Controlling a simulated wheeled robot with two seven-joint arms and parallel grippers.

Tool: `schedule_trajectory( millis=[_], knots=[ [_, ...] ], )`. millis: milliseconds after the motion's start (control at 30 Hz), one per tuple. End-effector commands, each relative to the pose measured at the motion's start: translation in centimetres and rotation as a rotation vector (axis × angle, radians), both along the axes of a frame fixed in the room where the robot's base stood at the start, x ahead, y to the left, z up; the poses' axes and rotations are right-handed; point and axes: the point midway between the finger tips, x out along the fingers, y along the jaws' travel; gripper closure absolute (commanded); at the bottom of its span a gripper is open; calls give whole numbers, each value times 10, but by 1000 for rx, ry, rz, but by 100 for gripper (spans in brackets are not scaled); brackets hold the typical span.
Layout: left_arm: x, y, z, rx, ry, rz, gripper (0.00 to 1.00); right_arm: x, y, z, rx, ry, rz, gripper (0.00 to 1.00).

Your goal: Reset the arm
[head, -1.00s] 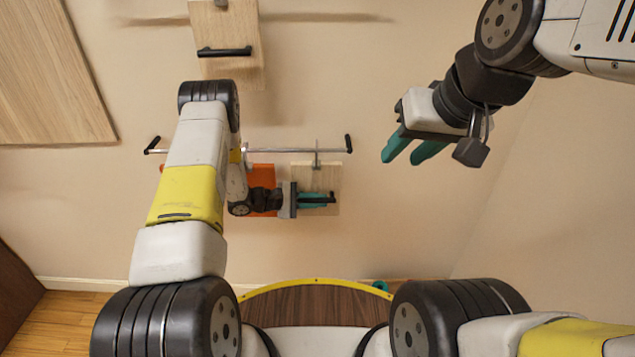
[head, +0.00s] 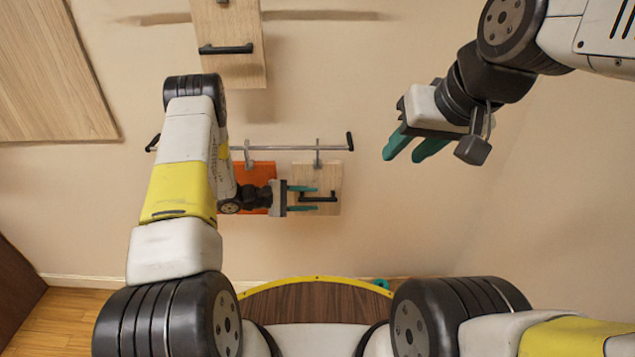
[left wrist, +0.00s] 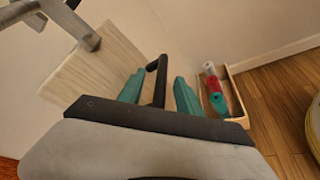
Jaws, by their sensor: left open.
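My left gripper (head: 302,198) is in the middle of the head view, in front of a pale wooden panel (head: 328,176) with a black handle (head: 320,198). Its teal fingers are open, one above and one below the handle in that view. In the left wrist view the black handle (left wrist: 160,82) stands between the two open fingers (left wrist: 160,92); I cannot tell whether they touch it. My right gripper (head: 408,147) is at the upper right in the head view, its teal fingers apart, with nothing between them.
An orange panel (head: 255,176) hangs beside the wooden one, below a metal bar (head: 285,148). Another handled wooden panel (head: 230,25) is above. In the left wrist view a wooden box (left wrist: 238,108) with red and green rolls stands on the floor. The wall between the grippers is bare.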

Motion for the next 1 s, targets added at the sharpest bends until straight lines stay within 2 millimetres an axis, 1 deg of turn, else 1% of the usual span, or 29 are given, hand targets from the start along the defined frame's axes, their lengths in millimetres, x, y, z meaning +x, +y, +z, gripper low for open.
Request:
schedule_trajectory(
  millis=[33, 100, 233, 333, 433, 467, 533, 567, 667, 700, 733, 800, 867, 900, 967, 1000],
  knots=[
    [-2, 10, 3, 0, -2, 4, 59, 0, 0, 0, 0, 0, 0, 64],
    [-5, 20, 6, -1, -1, 3, 59, 0, 0, 0, 0, 0, 0, 64],
    [-10, 35, 10, 0, -2, 2, 59, 0, 0, 0, 0, 0, 0, 64],
    [-12, 40, 12, 0, -1, 0, 59, 0, 0, 0, 0, 0, 0, 64],
    [-12, 41, 16, 2, -4, -6, 59, 0, 0, 0, 0, 0, 0, 64],
    [-12, 40, 19, 4, -7, -11, 59, 0, 0, 0, 0, 0, 0, 64],
    [-13, 38, 33, 16, -16, -33, 59, 0, 0, 0, 0, 0, 0, 64],
    [-15, 37, 42, 23, -21, -48, 59, 0, 0, 0, 0, 0, 0, 64],
    [-24, 31, 83, 68, -50, -119, 59, 0, 0, 0, 0, 0, 0, 64],
    [-30, 29, 102, 93, -64, -155, 59, 0, 0, 0, 0, 0, 0, 64],
    [-35, 27, 116, 114, -74, -181, 59, 0, 0, 0, 0, 0, 0, 64],
    [-50, 24, 147, 168, -99, -242, 59, 0, 0, 0, 0, 0, 0, 64],
    [-65, 23, 172, 216, -124, -291, 59, 0, 0, 0, 0, 0, 0, 64],
    [-75, 22, 187, 251, -141, -322, 59, 0, 0, 0, 0, 0, 0, 64],
    [-90, 22, 208, 307, -168, -365, 59, 0, 0, 0, 0, 0, 0, 64],
    [-102, 23, 222, 345, -187, -391, 59, 0, 0, 0, 0, 0, 0, 64]
  ],
)
